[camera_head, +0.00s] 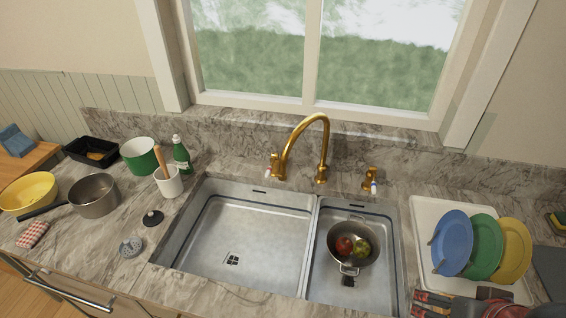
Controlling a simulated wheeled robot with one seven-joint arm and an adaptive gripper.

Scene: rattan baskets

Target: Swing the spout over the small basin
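The gold faucet's arched spout (318,118) rises from a base (321,176) behind the sink and curves to the left. Its tip hangs near the left tap handle (275,165), toward the back of the large basin (250,230). The small basin (325,288) is to the right of the divider. A metal pot (345,262) with a red and a yellow-green item stands in it. My gripper (432,303) is at the bottom right edge, partly cut off, below the dish rack and away from the spout. Its opening cannot be made out.
The right tap handle (370,180) stands behind the small basin. A white rack tray (424,215) holds blue, green and yellow plates at right. Pots, a yellow bowl (28,192), a green bottle (181,155) and a utensil crock (168,182) crowd the left counter. The large basin is empty.

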